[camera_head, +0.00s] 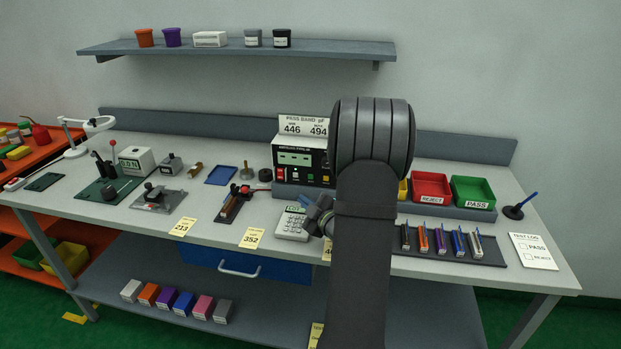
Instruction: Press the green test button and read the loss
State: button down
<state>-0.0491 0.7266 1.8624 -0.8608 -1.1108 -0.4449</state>
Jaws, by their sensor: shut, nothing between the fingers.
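The tester (318,160) is a black box with a green display (294,158) and a row of small coloured buttons below it. The display digits are too small to read. A card on top reads "PASS BAND pF" with 446 and 494. My arm covers the tester's right side.
A red REJECT bin (431,188) and green PASS bin (473,193) stand right of my arm. Several coloured parts lie on a dark tray (487,251) at the front right. A test log (533,251) lies at the right. Fixtures crowd the left.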

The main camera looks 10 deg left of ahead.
jog(key=shift+w, duration=4.4)
jog(key=shift+w, duration=0.15)
jog(key=shift+w, duration=0.3)
jog(key=shift+w, duration=0.35)
jog(key=shift+s, duration=0.8)
jog(key=shift+s, duration=2.5)
jog(key=shift+w, duration=0.1)
